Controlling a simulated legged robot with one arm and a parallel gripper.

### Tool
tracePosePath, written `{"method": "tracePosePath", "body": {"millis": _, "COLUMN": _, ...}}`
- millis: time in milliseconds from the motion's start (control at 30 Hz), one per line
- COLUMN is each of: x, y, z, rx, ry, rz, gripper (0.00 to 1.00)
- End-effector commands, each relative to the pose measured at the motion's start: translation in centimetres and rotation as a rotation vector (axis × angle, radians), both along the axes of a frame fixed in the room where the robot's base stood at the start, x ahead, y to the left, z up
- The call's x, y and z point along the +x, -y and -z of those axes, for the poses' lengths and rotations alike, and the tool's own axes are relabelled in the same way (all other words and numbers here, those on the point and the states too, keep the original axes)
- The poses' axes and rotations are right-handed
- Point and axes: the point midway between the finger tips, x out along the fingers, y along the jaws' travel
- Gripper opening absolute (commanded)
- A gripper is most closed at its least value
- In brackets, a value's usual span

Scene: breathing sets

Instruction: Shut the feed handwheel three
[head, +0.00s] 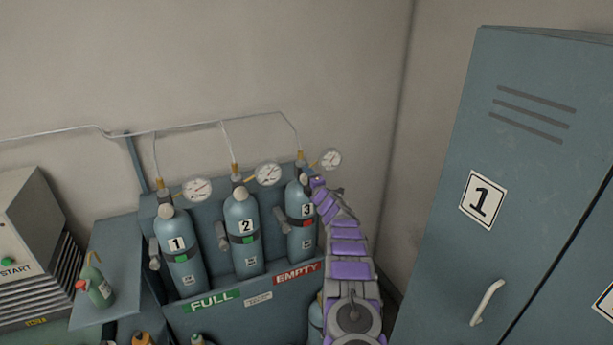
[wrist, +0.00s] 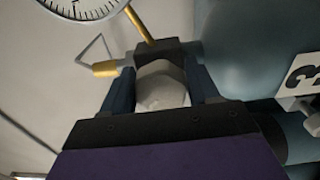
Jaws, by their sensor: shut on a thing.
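Cylinder three (head: 300,222) stands rightmost of three numbered teal cylinders in the rack, with a red tag at its label. My gripper (head: 310,182) is at the top of cylinder three, reached by my purple arm from the lower right. In the wrist view my gripper (wrist: 162,90) has its two dark fingers on either side of a pale grey faceted knob, the feed handwheel (wrist: 161,88), and is shut on it. The gauge of cylinder three (head: 330,158) also shows at the top left of the wrist view (wrist: 85,5). The arm partly hides the cylinder's right side.
Cylinders one (head: 178,252) and two (head: 243,232) stand to the left, with green tags. The rack front bears FULL (head: 213,301) and EMPTY (head: 297,272) signs. A blue locker (head: 535,110) stands right. A small green bottle (head: 96,285) sits on the left bench.

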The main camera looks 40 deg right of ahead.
Motion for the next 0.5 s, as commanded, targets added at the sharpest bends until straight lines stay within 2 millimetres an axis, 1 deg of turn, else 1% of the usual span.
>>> {"method": "tracePosePath", "body": {"millis": 33, "x": -0.38, "y": 0.57, "z": 0.21, "rx": 0.046, "ry": 0.006, "rz": 0.01, "gripper": 0.3}}
{"method": "tracePosePath", "body": {"millis": 500, "x": -0.41, "y": 0.52, "z": 0.93, "rx": 0.473, "ry": 0.106, "rz": 0.013, "gripper": 0.3}}
